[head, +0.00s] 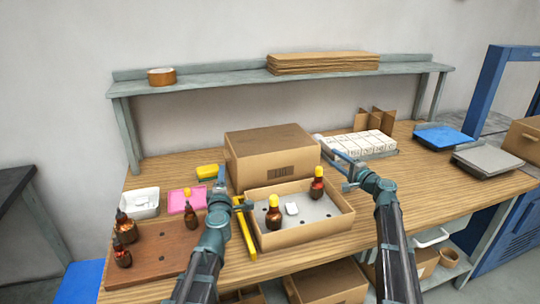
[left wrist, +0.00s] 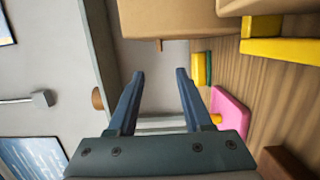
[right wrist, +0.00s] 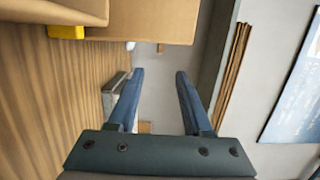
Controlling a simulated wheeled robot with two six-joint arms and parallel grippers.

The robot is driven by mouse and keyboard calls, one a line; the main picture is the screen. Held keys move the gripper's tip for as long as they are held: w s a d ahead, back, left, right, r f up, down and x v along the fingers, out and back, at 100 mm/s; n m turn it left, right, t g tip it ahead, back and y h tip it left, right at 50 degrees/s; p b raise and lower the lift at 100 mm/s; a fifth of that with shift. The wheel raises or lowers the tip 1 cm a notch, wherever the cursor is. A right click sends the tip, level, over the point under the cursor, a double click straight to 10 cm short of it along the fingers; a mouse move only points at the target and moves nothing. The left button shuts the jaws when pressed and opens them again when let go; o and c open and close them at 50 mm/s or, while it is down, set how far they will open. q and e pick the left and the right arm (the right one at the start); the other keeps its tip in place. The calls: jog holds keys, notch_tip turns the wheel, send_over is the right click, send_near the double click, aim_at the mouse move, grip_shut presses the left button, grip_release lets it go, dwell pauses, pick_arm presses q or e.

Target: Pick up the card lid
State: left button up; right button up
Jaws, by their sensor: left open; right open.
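The card lid (head: 265,157), a brown cardboard box shape with a dark printed mark on its front, sits on the bench behind the open card tray (head: 305,236). My left gripper (head: 222,176) is open and empty by the lid's left side. My right gripper (head: 333,152) is open and empty by its right side. Neither visibly touches it. Cardboard that looks like the lid fills the top of the left wrist view (left wrist: 170,18) and of the right wrist view (right wrist: 150,22), beyond the fingertips. The lid's lower front is partly hidden by the tray.
Two brown bottles (head: 273,219) and a small white piece (head: 292,208) stand in the tray. A yellow bar (head: 245,235) lies along its left side. A pink pad (head: 178,199), yellow sponge (head: 208,171) and white dish (head: 143,204) lie left. White boxes (head: 360,144) stand right. A shelf (head: 220,80) spans behind.

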aim_at(224, 155)
pick_arm(q)
jog(key=w, duration=0.4)
jog(key=w+a, duration=0.1)
jog(key=w, duration=0.8)
jog(key=shift+w+a, duration=0.2)
jog(key=shift+w, duration=0.2)
pick_arm(e)
jog(key=x, duration=1.3)
jog(key=shift+w+a, duration=0.15)
jog(key=shift+w, duration=0.2)
pick_arm(q)
grip_shut()
pick_arm(e)
grip_shut()
